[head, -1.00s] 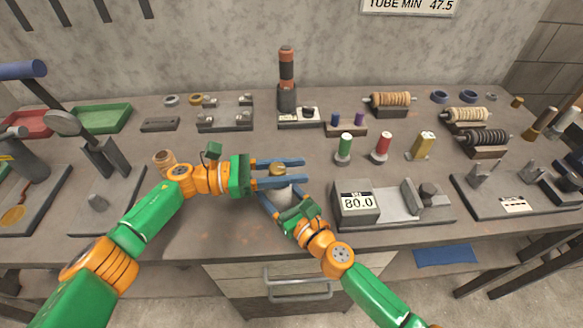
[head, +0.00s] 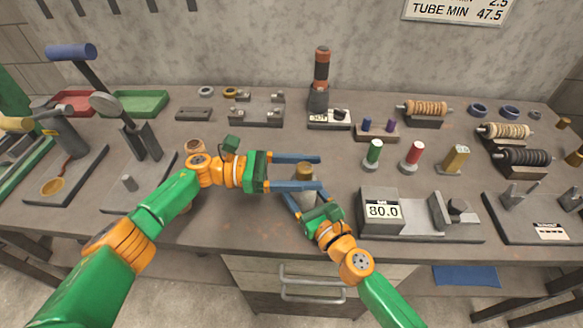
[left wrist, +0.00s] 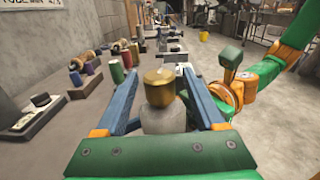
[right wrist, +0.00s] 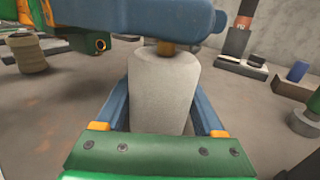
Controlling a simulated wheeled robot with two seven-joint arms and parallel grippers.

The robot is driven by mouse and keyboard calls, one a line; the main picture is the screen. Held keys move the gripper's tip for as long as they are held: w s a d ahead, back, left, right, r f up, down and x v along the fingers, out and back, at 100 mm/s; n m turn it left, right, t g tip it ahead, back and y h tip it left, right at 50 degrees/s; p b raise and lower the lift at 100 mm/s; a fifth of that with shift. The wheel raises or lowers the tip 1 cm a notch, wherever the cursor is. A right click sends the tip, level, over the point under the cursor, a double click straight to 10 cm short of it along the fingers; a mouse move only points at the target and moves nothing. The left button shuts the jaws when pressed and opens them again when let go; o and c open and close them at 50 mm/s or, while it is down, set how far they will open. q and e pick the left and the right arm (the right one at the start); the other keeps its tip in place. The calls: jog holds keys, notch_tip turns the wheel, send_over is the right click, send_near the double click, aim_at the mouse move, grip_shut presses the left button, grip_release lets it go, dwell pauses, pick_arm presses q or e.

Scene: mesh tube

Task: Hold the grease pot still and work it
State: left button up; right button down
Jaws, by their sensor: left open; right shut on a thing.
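The grease pot (head: 306,199) stands upright near the bench's front edge, a pale grey cylinder with a brass cap (head: 304,171) on top. My right gripper (right wrist: 161,95) is shut on the pot's grey body (right wrist: 162,82), one finger on each side. My left gripper (head: 319,172) is open, its two blue fingers reaching in from the left at cap height. In the left wrist view the brass cap (left wrist: 160,86) sits between those fingers, with a gap on each side. The left fingers partly hide the pot in the head view.
A scale reading 80.0 (head: 383,211) is close to the right of the pot. Green (head: 374,152), red (head: 414,156) and yellow (head: 457,158) cylinders stand behind it. Bare bench lies in front and left of the pot.

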pick_arm(q)
jog(key=a, duration=0.9)
jog(key=shift+s+a, duration=0.2)
jog(key=shift+a, duration=0.15)
jog(key=shift+w, duration=0.1)
jog(key=n+t+y, duration=1)
jog(key=n+t, duration=0.2)
jog(key=t, duration=0.3)
send_near(308, 164)
jog(key=f, duration=0.1)
jog(key=x, duration=1.2)
jog(key=shift+w+r, duration=0.1)
jog(key=shift+w, duration=0.05)
jog(key=shift+a, duration=0.1)
grip_shut()
